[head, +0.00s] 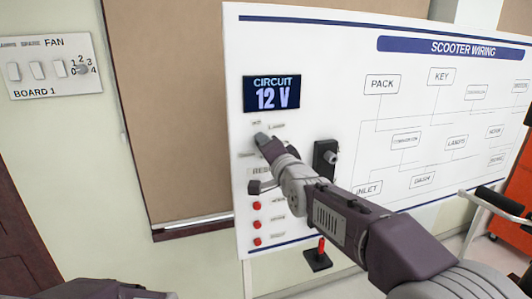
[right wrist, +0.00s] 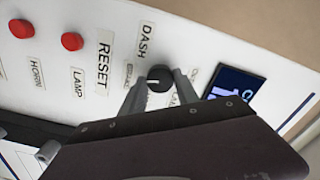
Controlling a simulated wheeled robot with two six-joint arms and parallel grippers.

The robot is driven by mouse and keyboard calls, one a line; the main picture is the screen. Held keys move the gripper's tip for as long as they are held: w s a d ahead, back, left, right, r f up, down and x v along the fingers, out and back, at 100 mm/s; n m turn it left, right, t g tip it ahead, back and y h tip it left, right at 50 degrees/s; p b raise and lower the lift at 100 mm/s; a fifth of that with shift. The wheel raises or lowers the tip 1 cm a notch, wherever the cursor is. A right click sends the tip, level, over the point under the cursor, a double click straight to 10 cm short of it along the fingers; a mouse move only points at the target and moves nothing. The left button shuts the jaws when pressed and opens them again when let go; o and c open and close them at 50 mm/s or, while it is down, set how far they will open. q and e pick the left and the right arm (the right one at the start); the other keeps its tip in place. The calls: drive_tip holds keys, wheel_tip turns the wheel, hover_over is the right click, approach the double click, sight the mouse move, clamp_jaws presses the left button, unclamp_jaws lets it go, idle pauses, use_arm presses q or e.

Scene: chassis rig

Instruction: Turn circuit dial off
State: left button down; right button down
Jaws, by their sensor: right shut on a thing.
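The circuit dial (right wrist: 158,78) is a small round black knob on the white panel, seen in the right wrist view with word labels around it. My right gripper (right wrist: 158,87) has one finger on each side of the dial and is shut on it. In the head view, my right gripper (head: 269,146) is at the panel below the circuit display (head: 271,94), which reads "CIRCUIT 12 V", and mostly hides the dial. The display also shows in the right wrist view (right wrist: 232,85), partly covered. Which label the dial points to is unclear. My left gripper is out of view.
Red buttons (head: 257,206) run down the panel below the dial. A black socket-like fitting (head: 326,158) and a red-handled lever (head: 320,254) are on the right of them. A fan switch plate (head: 50,67) is on the left wall. The scooter wiring diagram (head: 440,120) fills the panel's right.

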drive_tip(key=shift+d+n, duration=0.1)
drive_tip(key=shift+n, duration=16.4)
drive_tip(key=c, duration=0.9)
unclamp_jaws()
